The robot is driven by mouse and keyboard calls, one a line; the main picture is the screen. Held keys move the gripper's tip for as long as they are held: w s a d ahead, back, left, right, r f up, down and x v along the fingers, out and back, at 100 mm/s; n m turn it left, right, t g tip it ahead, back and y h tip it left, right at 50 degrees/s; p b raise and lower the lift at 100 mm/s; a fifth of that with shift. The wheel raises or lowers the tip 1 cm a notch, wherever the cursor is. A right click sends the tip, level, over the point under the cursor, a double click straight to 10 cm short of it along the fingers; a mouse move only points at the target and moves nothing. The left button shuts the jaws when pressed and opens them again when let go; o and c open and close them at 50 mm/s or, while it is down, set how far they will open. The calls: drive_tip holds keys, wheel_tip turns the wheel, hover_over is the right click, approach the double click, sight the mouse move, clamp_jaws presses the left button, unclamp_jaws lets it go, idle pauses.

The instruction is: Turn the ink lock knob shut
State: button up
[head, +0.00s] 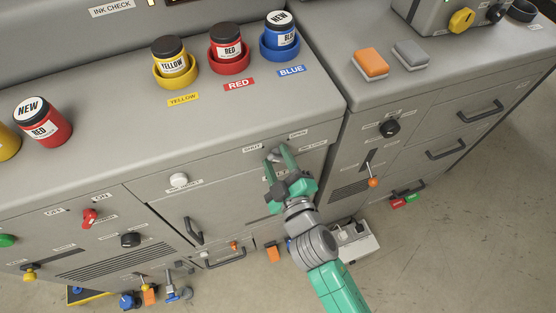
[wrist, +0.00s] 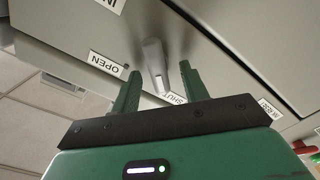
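The ink lock knob (wrist: 153,54) is a light grey, elongated handle on the cabinet front. In the wrist view it lies between an OPEN label (wrist: 107,64) on the left and a SHUT label (wrist: 177,98) on the right. My green gripper (wrist: 158,78) is open, with one finger on each side of the knob; a gap shows on both sides. In the head view my gripper (head: 277,152) reaches the panel just under the counter edge, between the SHUT label (head: 253,148) and the OPEN label (head: 298,134). There its fingers largely hide the knob.
A black knob (head: 390,128) is on the right cabinet. Yellow (head: 174,63), red (head: 229,56) and blue (head: 280,40) ink jars stand in cups on the counter above.

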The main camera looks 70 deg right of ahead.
drive_tip(key=b+v, duration=0.1)
drive_tip(key=v, duration=0.7)
drive_tip(key=shift+d, duration=0.1)
drive_tip(key=w+a+r+m+t+y, duration=0.1)
drive_tip(key=w+a+r+t, duration=0.25)
drive_tip(key=w+r, duration=0.6)
drive_tip(key=w+a+r+m+t+y, duration=0.1)
drive_tip(key=w+a+r+t, duration=0.4)
drive_tip(key=r, duration=0.7)
drive_tip(key=w+a+r+n+t+y, duration=0.25)
drive_tip(key=a+r+t+y, duration=0.25)
drive_tip(key=a+r+y, duration=1.25)
drive_tip(key=a+r+h+p, duration=0.2)
drive_tip(key=r+p, duration=1.4)
drive_tip(key=r, duration=0.4)
drive_tip(key=a+r+h+p, duration=0.2)
drive_tip(key=r+h+p, duration=0.1)
drive_tip(key=r+p, duration=1.4)
wheel_tip(320, 180, up, 3)
drive_tip(key=shift+s+f, duration=0.15)
drive_tip(key=shift+s, duration=0.05)
